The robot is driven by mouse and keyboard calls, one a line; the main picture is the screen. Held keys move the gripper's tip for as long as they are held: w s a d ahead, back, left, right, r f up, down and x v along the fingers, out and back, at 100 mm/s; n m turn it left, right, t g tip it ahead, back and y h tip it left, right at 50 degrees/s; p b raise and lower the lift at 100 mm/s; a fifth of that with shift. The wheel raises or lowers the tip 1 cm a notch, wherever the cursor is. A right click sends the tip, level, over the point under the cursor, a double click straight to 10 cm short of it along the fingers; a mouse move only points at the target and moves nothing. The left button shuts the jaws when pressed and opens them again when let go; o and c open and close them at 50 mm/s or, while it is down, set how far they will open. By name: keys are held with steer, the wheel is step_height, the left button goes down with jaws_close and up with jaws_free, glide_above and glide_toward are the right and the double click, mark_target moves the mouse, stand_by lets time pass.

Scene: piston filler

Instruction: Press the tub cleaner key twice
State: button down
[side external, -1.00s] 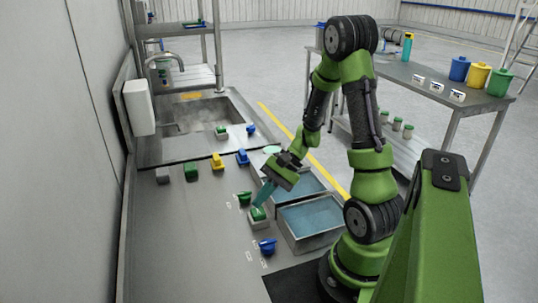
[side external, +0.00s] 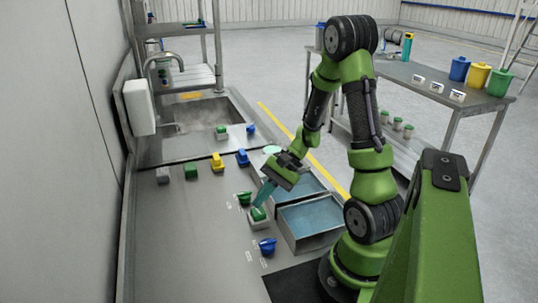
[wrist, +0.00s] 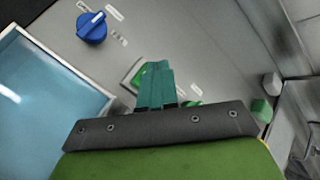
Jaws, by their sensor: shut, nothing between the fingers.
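A green key (side external: 259,215) sits in a pale square housing on the steel counter, beside the water-filled tubs. It also shows partly in the wrist view (wrist: 133,75), with the fingers hiding much of it. My gripper (side external: 257,205) is shut and empty, its teal fingers pointing down at this key. In the wrist view the closed fingertips (wrist: 155,66) overlap the key's edge; I cannot tell whether they touch it. The small labels are too small to read, so I cannot confirm which key is the tub cleaner's.
A blue knob (side external: 266,246) stands nearer the camera and a green knob (side external: 244,198) just behind the key. A water tub (side external: 310,203) lies close on the right. Yellow (side external: 217,163) and other coloured controls stand farther back.

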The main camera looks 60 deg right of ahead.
mark_target(262, 210)
steer(key=shift+f, duration=0.15)
steer(key=shift+f, duration=0.3)
steer(key=shift+f, duration=0.8)
stand_by(1.0)
steer(key=shift+r, duration=1.25)
steer(key=shift+r, duration=2.5)
stand_by(0.4)
